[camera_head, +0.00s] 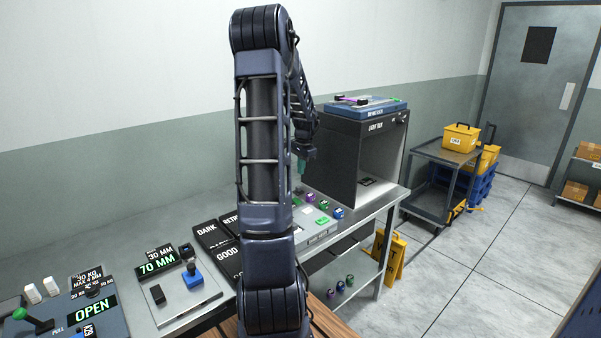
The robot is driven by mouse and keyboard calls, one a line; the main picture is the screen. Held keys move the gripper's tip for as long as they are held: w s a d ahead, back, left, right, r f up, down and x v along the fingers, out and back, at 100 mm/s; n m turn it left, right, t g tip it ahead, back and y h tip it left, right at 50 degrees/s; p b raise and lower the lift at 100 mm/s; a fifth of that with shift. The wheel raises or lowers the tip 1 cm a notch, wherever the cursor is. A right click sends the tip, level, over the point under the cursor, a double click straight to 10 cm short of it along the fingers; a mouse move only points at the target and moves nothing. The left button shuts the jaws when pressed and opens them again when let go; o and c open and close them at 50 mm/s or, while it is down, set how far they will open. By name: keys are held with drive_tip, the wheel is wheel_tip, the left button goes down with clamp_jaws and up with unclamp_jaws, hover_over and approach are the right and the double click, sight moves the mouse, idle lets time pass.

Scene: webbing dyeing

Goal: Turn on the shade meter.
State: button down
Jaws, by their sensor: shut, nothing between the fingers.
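I cannot read a label that says shade meter. A pale grey unit (318,232) with a green patch on top lies on the bench, partly hidden behind my arm. A blue flat unit (369,113) with a purple and black piece on it sits on top of the black box; its front lettering is too small to read. My gripper (301,165) points down in front of the black box's left side, above the bench. It is shut and empty, and appears apart from both units.
The black box (348,150) has an open front. Small coloured pieces (323,205) stand near the grey unit. Dark cards (213,237), a gauge showing 70 MM (158,262) and an OPEN panel (92,311) lie left. A cart (437,185) and yellow sign (390,256) stand right.

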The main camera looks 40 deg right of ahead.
sight(295, 199)
drive_tip(key=shift+w+r, duration=0.1)
drive_tip(key=shift+w, duration=0.55)
drive_tip(key=f, duration=0.4)
drive_tip(key=w+f, duration=0.1)
drive_tip(key=f, duration=0.3)
drive_tip(key=w+f, duration=0.1)
drive_tip(key=f, duration=0.3)
drive_tip(key=shift+f, duration=0.35)
drive_tip(key=shift+w+f, duration=0.1)
drive_tip(key=shift+f, duration=0.5)
